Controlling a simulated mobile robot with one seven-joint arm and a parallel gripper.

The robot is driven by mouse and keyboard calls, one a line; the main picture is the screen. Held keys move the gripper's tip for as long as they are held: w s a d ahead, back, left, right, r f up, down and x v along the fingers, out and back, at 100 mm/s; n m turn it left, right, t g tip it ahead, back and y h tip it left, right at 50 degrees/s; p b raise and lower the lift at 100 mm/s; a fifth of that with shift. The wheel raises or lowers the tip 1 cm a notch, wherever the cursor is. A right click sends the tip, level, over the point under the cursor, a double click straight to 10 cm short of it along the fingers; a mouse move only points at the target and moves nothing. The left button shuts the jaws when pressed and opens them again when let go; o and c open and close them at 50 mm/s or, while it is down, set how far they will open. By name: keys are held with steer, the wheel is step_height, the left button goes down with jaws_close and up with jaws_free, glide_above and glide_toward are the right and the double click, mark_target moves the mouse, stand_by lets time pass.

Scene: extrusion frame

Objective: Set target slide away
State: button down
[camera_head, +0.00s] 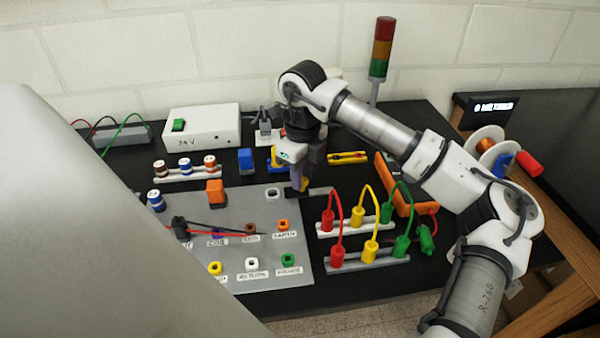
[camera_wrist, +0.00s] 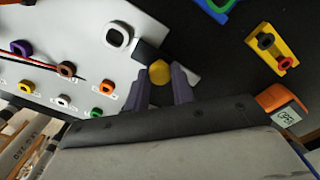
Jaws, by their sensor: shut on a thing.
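My gripper (camera_head: 300,183) points down at the right edge of the grey panel (camera_head: 290,240). In the wrist view its two purple-grey fingers (camera_wrist: 160,88) are shut on a yellow knob (camera_wrist: 160,72); part of the knob also shows in the head view (camera_head: 304,184). A black block (camera_wrist: 148,52) lies just beyond the knob, and a light grey strip (camera_wrist: 183,60) runs beside it. They look like parts of the slide, but the fingers hide how the knob joins them. I cannot tell how far the slide is along its travel.
A white square socket (camera_wrist: 118,36) sits close to the fingers. A yellow holder (camera_head: 347,158) and an orange device (camera_head: 402,188) lie nearby. A white power box (camera_head: 203,128) stands at the back.

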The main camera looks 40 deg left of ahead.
mark_target(316, 191)
steer(key=shift+w+d+f+b, duration=0.15)
steer(key=shift+w+d+b, duration=0.4)
steer(key=shift+w+d, duration=0.5)
steer(key=shift+w, duration=0.2)
steer(key=c, duration=1.2)
jaws_free()
steer(key=shift+r, duration=0.2)
step_height(316, 191, up, 14)
steer(key=shift+f+b, duration=0.1)
steer(key=shift+b, duration=0.85)
